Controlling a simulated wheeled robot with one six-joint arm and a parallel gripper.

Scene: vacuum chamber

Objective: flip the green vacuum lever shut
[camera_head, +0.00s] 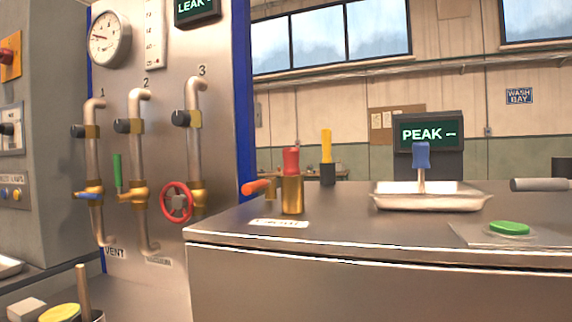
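The green lever (117,171) is on the brass valve (134,193) of the pipe marked 2, on the grey panel at the left. The lever points straight up, roughly along the vertical pipe (136,155). A red handwheel (177,202) sits on the pipe marked 3. My gripper does not show in this view, so its distance from the green lever cannot be seen.
A metal bench (350,225) fills the middle and right. It bears a brass valve with an orange handle (257,187), a tray (432,203) and a green button (509,228). A cup with a wooden stick (83,290) stands at the lower left.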

